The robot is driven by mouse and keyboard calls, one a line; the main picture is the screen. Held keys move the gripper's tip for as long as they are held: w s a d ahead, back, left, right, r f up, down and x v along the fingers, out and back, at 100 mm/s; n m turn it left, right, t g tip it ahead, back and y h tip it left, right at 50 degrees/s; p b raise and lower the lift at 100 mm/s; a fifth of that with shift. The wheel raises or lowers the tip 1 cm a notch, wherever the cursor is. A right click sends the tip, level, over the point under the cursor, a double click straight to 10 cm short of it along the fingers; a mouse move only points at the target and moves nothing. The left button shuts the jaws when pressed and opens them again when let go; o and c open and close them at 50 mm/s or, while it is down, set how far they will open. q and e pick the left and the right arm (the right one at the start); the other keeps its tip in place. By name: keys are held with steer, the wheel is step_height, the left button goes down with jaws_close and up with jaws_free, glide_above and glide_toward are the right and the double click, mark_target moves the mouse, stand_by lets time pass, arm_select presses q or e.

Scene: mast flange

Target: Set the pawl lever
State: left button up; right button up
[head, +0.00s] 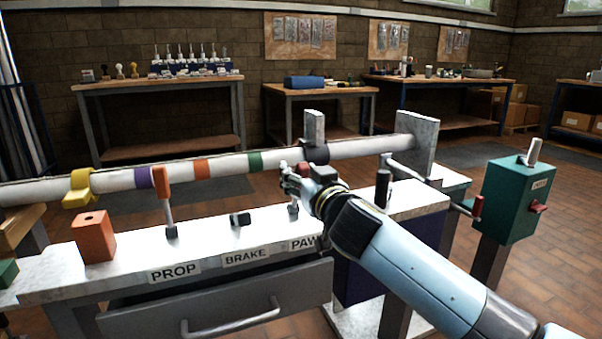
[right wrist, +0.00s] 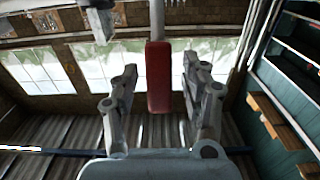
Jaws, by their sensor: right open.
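The pawl lever's red handle (right wrist: 158,78) hangs between the fingers of my open right gripper (right wrist: 160,82) in the right wrist view. A gap shows on each side of it, so neither finger touches it. In the head view my right gripper (head: 291,180) is above the bench at the PAWL label (head: 302,243), whose end my arm covers. A bit of red handle (head: 303,169) shows behind the gripper; most of the lever is hidden. The PROP lever (head: 161,185) has an orange handle and stands upright. My left gripper is not in view.
A white pole (head: 220,166) with coloured bands runs behind the levers. A black block (head: 240,219) sits above the BRAKE label (head: 245,256). An orange block (head: 94,237) stands at left. A crank with a red grip (head: 477,206) and a green box (head: 517,200) are at right.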

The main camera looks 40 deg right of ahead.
jaws_close()
stand_by(0.3)
stand_by(0.3)
